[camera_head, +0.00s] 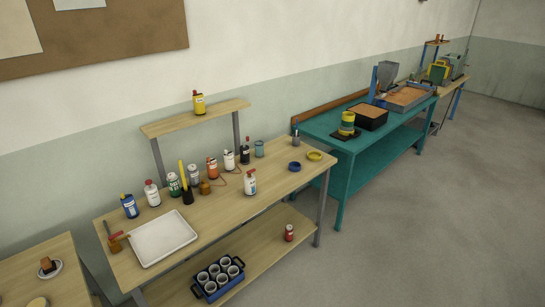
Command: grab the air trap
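I cannot tell which thing, if any, is the air trap; the items are small at this distance. The wooden workbench (222,217) holds several small bottles, among them a blue one (130,206), a white one with a red cap (249,182) and an orange-red one (212,168). Thin orange tubing (232,172) lies among them, near a small brown piece (204,188). Neither of my grippers is in view.
A white tray (162,238) lies at the bench's left. A blue crate of cups (205,292) and a red can (289,233) are on the lower shelf. A yellow bottle (199,103) stands on the raised shelf. A teal table (345,148) stands beyond; the floor at right is clear.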

